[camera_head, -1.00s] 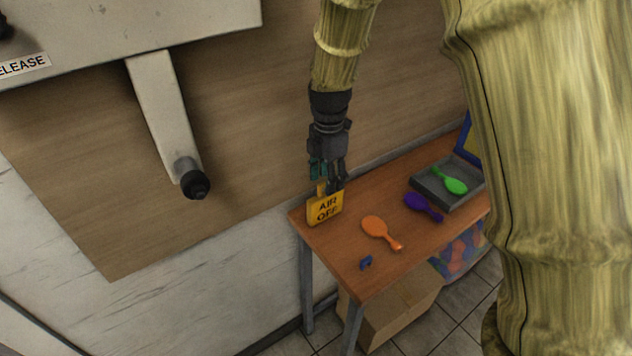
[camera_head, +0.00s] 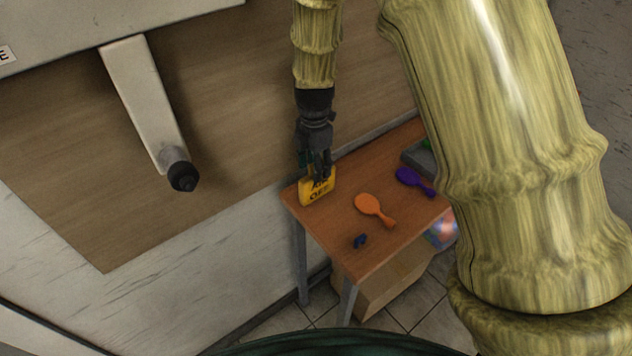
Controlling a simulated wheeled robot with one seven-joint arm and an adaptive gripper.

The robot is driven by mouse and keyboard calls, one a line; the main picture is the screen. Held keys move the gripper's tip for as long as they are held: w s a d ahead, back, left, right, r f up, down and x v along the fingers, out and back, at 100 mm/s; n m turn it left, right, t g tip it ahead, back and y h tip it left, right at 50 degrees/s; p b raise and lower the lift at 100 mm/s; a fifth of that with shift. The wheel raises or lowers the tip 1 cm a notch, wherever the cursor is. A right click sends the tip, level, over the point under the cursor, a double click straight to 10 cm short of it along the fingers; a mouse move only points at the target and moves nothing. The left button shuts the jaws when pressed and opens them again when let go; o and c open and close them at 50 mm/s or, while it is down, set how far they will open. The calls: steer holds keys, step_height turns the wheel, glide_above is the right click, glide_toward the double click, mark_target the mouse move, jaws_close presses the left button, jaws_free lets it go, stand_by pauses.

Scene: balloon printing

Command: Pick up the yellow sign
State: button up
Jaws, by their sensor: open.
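The yellow sign (camera_head: 318,194) stands upright near the far left corner of the wooden table (camera_head: 345,245). Its black lettering ends in "OFF", and its upper part is partly covered by my gripper. My gripper (camera_head: 316,178) points down right at the top of the sign, with its dark fingers overlapping the sign's upper edge. The fingers are open. I cannot tell whether they touch the sign.
A grey tray (camera_head: 414,158) is partly hidden behind my arm. A machine arm with a black nozzle (camera_head: 183,177) juts out at the left.

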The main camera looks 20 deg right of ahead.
steer(key=shift+d+f, duration=0.1)
steer(key=shift+f, duration=0.15)
steer(key=shift+s+f+p, duration=0.25)
steer(key=shift+p, duration=0.25)
steer(key=shift+s+d+f+p, duration=0.1)
steer(key=shift+s+f+p, duration=0.35)
steer(key=shift+s, duration=0.3)
steer(key=shift+f, duration=0.3)
steer(key=shift+w+f, duration=0.6)
steer(key=shift+f, duration=0.35)
steer(key=shift+s+r, duration=0.3)
steer(key=shift+s, duration=0.05)
steer(key=shift+w+f, duration=0.2)
steer(key=c, duration=0.9)
jaws_close()
steer(key=shift+s+r, duration=0.15)
